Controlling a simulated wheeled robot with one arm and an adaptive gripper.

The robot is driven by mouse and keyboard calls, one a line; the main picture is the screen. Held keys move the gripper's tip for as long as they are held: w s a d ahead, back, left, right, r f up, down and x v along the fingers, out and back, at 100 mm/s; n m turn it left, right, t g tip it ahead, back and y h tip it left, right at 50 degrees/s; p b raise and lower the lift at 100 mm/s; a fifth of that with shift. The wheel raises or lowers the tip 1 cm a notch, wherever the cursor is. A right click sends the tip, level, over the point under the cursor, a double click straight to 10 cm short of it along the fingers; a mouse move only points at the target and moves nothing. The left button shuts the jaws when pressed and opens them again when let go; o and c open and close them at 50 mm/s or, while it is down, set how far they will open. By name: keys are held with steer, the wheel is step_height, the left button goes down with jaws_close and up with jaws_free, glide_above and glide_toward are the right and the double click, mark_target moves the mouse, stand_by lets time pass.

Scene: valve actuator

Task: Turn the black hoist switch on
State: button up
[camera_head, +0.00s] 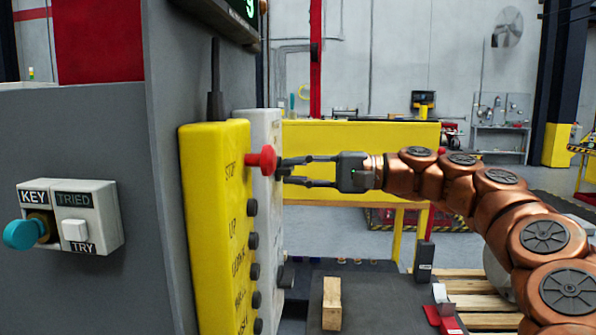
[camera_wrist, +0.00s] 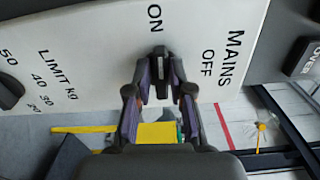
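The black hoist switch (camera_wrist: 161,72) is on a white panel (camera_wrist: 95,45) marked MAINS, ON and OFF in the wrist view. Its handle stands upright in that picture, with its upper end just below the word ON. My gripper (camera_wrist: 161,84) has one finger on each side of the handle, with narrow gaps; I cannot tell whether either finger touches it. In the head view my gripper (camera_head: 282,171) reaches left to the white panel (camera_head: 265,130), fingers apart. The switch is hidden there behind the yellow box's red button.
A yellow control box (camera_head: 215,230) with a red STOP button (camera_head: 263,158) and several black buttons stands close to my fingertips. A black LIMIT knob (camera_wrist: 9,92) is on the white panel. A grey key box (camera_head: 70,215) is at left. A wooden block (camera_head: 332,303) lies below.

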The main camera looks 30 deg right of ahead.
steer(key=shift+o, duration=1.3)
steer(key=v, duration=1.2)
